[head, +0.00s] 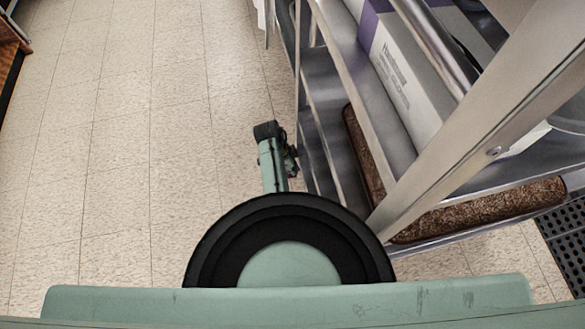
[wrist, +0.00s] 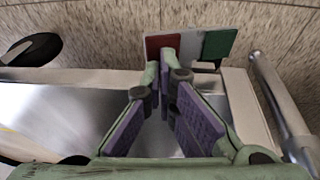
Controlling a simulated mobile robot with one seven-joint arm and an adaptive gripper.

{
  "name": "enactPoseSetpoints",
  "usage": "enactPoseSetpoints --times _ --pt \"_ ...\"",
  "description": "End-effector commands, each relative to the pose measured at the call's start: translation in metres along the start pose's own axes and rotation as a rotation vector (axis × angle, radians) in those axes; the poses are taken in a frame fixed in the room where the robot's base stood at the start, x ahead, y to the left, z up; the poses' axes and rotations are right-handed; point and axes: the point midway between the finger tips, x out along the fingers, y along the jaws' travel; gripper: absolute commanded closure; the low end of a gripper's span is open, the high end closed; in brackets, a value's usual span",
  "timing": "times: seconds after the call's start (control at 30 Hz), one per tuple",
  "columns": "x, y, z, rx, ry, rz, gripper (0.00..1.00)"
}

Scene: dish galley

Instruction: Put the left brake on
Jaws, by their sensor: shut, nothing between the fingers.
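In the wrist view, a flat plate (wrist: 191,41) with a red, a pale grey and a green section stands at the edge of the cart, near the floor; I take it to be the brake pedal. My gripper (wrist: 160,66) is shut and empty, its purple-padded fingers meeting at the tips. The tips overlap the lower part of the red section (wrist: 166,44) in the picture; I cannot tell whether they touch it. A dark caster wheel (wrist: 30,50) shows at the upper left. In the head view the plate and my fingers cannot be made out.
A metal shelf cart (head: 345,60) stands at the right in the head view, with a white and purple box (head: 400,85) and a brown mat (head: 480,208) on its shelves. A metal tube (wrist: 280,105) runs right of my gripper. Tiled floor (head: 140,130) is clear at left.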

Motion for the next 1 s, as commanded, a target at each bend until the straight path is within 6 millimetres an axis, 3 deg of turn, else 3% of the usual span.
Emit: enactPoseSetpoints --times 1.0 --pt "0.0044 0.0068 0.0013 -0.001 0.000 0.001 1.00"
